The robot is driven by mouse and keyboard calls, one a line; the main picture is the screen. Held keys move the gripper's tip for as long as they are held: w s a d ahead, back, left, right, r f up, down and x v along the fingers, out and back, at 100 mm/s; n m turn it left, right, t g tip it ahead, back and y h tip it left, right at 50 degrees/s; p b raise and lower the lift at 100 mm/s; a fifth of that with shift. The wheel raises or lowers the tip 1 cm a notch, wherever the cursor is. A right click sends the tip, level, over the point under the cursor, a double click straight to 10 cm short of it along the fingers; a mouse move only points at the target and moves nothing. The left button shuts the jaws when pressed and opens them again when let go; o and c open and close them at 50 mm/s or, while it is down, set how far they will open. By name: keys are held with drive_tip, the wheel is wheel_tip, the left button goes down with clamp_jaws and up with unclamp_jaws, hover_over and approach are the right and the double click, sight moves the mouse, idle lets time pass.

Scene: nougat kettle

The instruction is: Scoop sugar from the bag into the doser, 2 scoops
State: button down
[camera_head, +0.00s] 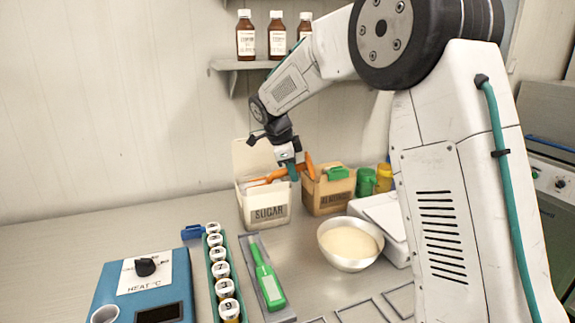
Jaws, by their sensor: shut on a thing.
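The sugar bag (268,214) is a white open container labelled SUGAR, standing at the back of the counter against the wall. My gripper (291,170) is just above its right side, pointing down. It is shut on an orange scoop (272,177), whose orange parts show on both sides of the fingers. The scoop's left part is at the bag's mouth; how deep it reaches and whether it holds sugar cannot be seen. No thing is clearly marked as the doser. A metal bowl (349,264) with cream-coloured contents stands right of the bag, in front.
A brown ALMONDS bag (318,205) stands close right of the sugar. A green-handled tool (267,278), a row of numbered jars (221,270) and a blue HEAT box (140,290) lie in front. The counter's left back is clear.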

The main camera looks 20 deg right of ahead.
sight(305, 163)
drive_tip(key=d+r+y, duration=0.1)
drive_tip(key=d+r+t+y, duration=0.1)
drive_tip(key=shift+s+r, duration=0.35)
drive_tip(key=shift+s+d+f+y, duration=0.3)
drive_tip(key=shift+d+y, duration=0.1)
drive_tip(key=shift+d, duration=0.2)
drive_tip(key=shift+r, duration=0.8)
drive_tip(key=shift+d+r+y, duration=0.2)
drive_tip(key=shift+r+y, duration=0.1)
drive_tip(key=shift+r, duration=1.65)
